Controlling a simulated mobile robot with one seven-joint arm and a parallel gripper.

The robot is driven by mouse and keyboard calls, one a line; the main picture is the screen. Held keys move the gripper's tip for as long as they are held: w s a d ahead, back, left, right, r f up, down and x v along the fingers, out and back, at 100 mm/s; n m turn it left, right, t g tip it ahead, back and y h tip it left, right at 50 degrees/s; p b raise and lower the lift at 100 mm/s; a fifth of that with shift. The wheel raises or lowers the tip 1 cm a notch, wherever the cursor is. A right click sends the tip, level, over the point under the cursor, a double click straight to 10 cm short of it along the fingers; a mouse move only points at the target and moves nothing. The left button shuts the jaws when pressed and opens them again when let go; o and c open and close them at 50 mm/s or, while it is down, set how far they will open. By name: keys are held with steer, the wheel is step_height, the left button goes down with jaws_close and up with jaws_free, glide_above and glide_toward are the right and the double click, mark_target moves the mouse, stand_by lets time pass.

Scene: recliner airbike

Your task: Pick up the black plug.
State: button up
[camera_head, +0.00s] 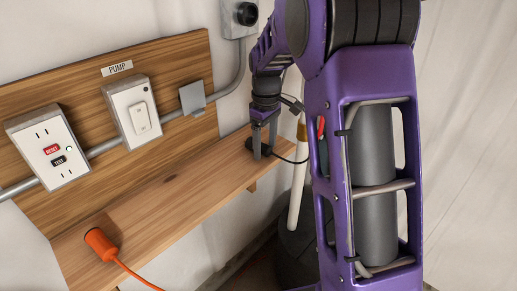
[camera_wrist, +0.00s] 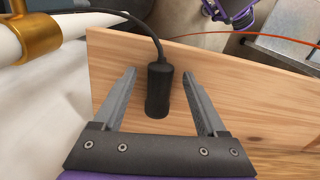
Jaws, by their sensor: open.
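The black plug (camera_wrist: 157,95) lies on the wooden shelf between the spread fingers of my gripper (camera_wrist: 158,92) in the wrist view. Its black cord leaves the far end and curves up to the left. A gap shows between the plug and each finger, so my gripper is open around it. In the head view my gripper (camera_head: 263,146) points down at the right end of the shelf, and the plug (camera_head: 254,147) is partly hidden behind the fingers.
The wooden shelf (camera_head: 165,205) is mostly bare. An orange plug (camera_head: 101,244) with an orange cord lies at its near left. An outlet (camera_head: 48,147), a PUMP switch (camera_head: 140,112) and a grey conduit are on the back board. A white pipe with a brass collar (camera_wrist: 36,40) stands beside the shelf end.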

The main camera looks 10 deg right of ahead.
steer(key=shift+f, duration=0.3)
jaws_close()
steer(key=shift+r, duration=0.1)
